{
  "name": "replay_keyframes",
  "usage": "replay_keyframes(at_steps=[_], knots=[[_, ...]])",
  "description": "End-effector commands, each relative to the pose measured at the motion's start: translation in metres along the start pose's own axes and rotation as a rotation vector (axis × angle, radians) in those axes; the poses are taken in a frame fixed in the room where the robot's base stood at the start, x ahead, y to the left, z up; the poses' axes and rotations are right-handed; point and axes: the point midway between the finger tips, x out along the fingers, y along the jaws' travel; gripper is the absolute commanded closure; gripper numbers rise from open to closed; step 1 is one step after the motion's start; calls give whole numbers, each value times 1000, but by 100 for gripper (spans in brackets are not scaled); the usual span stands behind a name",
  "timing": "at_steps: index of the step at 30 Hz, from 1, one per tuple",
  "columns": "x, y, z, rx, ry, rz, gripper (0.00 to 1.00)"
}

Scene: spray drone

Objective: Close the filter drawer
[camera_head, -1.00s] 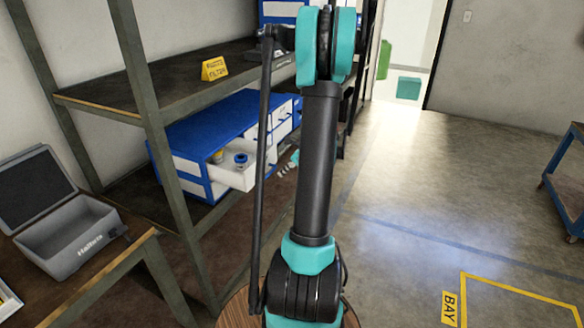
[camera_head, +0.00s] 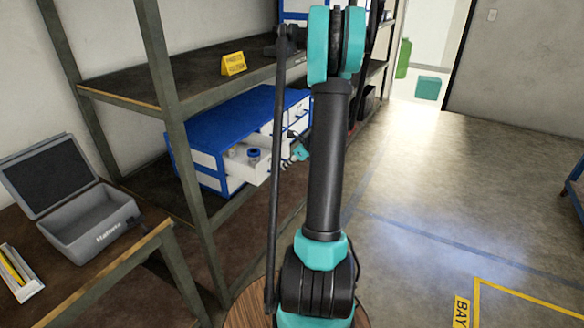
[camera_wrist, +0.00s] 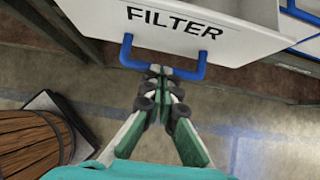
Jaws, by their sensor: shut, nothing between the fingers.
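The filter drawer (camera_head: 240,172) is white and stands pulled out of a blue cabinet (camera_head: 215,125) on the middle shelf. Several small items, one blue-capped, show inside it. In the wrist view its front (camera_wrist: 235,35) carries the word FILTER, above a blue bar handle (camera_wrist: 198,72). My gripper (camera_wrist: 162,70) is shut and empty, with its fingertips at the handle's left-middle part. I cannot tell whether they touch it. In the head view my gripper (camera_head: 300,150) shows just right of the drawer, partly hidden by my arm.
Other drawers (camera_head: 268,128) of the cabinet look shut. A shelf post (camera_head: 165,75) stands left of the cabinet. A yellow sign (camera_head: 233,64) is on the shelf above. An open grey case (camera_head: 90,220) lies on a bench at left. The floor (camera_head: 430,190) at right is clear.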

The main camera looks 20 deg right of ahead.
Motion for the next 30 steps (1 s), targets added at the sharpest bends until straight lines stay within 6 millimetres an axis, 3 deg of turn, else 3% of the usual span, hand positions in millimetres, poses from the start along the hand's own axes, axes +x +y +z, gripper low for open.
replay_keyframes(at_steps=[15, 21, 30], knots=[[74, 1, 90, -4, 0, 1, 100], [92, 0, 112, -2, 1, 1, 100], [101, 0, 123, -1, 0, 0, 100]])
